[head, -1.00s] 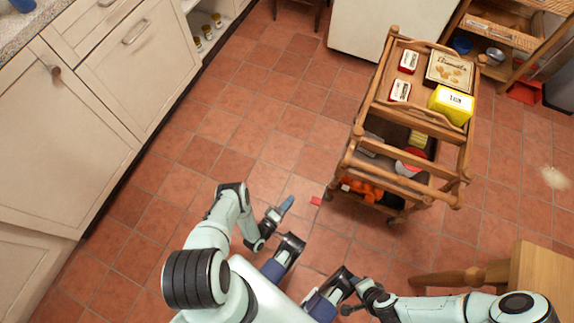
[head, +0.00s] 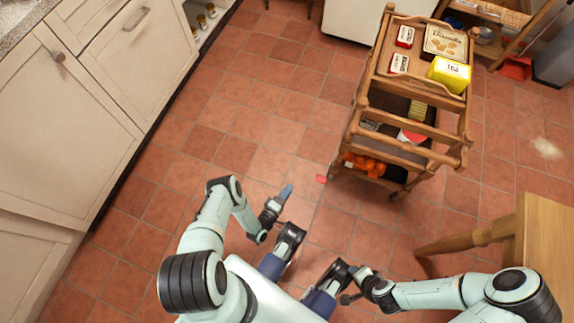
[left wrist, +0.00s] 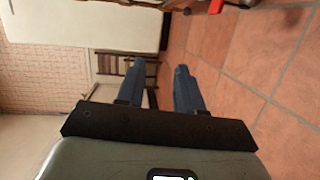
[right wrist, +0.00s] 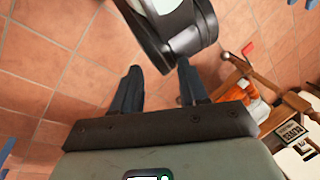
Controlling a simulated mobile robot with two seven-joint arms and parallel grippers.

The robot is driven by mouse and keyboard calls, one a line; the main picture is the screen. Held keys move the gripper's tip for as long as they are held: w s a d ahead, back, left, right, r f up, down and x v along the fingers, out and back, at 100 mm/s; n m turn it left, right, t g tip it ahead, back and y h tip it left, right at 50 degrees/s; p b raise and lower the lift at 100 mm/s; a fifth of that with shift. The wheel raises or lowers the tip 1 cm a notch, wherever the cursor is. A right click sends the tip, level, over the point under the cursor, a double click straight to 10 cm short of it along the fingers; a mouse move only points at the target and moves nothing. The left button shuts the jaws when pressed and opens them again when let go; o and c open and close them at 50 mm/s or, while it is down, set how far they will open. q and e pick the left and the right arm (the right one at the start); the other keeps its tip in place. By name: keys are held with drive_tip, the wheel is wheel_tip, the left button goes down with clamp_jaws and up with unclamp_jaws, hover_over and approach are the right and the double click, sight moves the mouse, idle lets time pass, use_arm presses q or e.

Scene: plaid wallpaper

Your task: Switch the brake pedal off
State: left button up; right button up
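A small red tab (head: 321,179), likely the brake pedal, is low by the near left leg of the wooden cart (head: 362,103). It also shows in the right wrist view (right wrist: 248,48). Whether it is on or off cannot be told. My left gripper (head: 286,191) is a short way left of the tab in the head view, apart from it. Its fingers are apart and empty in the left wrist view (left wrist: 162,65). My right gripper (right wrist: 158,65) has its fingers apart and empty; its fingers are not clear in the head view.
The cart carries tins and a yellow box (head: 449,73), with orange things (head: 364,164) lower down. A wooden table (head: 543,240) stands at lower right. Cabinets (head: 60,120) line the left. The tiled floor (head: 235,120) between the cabinets and cart is clear.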

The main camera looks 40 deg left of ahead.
drive_tip(key=shift+s+a, duration=0.1)
drive_tip(key=shift+s, duration=0.2)
